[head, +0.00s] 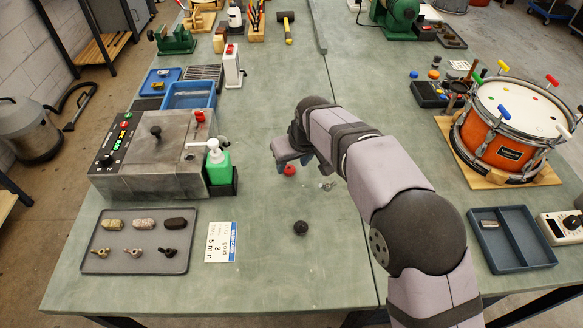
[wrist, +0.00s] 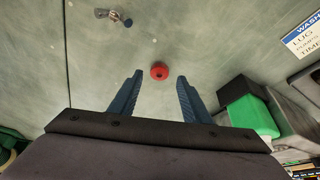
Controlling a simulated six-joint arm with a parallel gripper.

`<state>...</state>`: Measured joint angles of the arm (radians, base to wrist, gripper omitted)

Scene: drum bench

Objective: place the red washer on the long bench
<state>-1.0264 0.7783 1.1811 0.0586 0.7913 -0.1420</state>
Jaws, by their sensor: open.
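The red washer (head: 289,170) is a small red ring with a dark centre, lying on the green bench top (head: 270,265) right of the green bottle. In the wrist view the washer (wrist: 160,71) shows just beyond the gap between my blue fingertips, roughly centred. My gripper (head: 279,167) is open and empty, pointing down beside the washer in the head view; its fingers (wrist: 160,80) stand apart in the wrist view. I cannot tell how far above the bench top the fingertips are. Part of the gripper hides behind its own body in the head view.
The green bottle (head: 217,165) stands at the grey machine (head: 150,165). A white card (head: 221,242) and grey tray (head: 138,240) are front left. Bare bench top lies around the knob.

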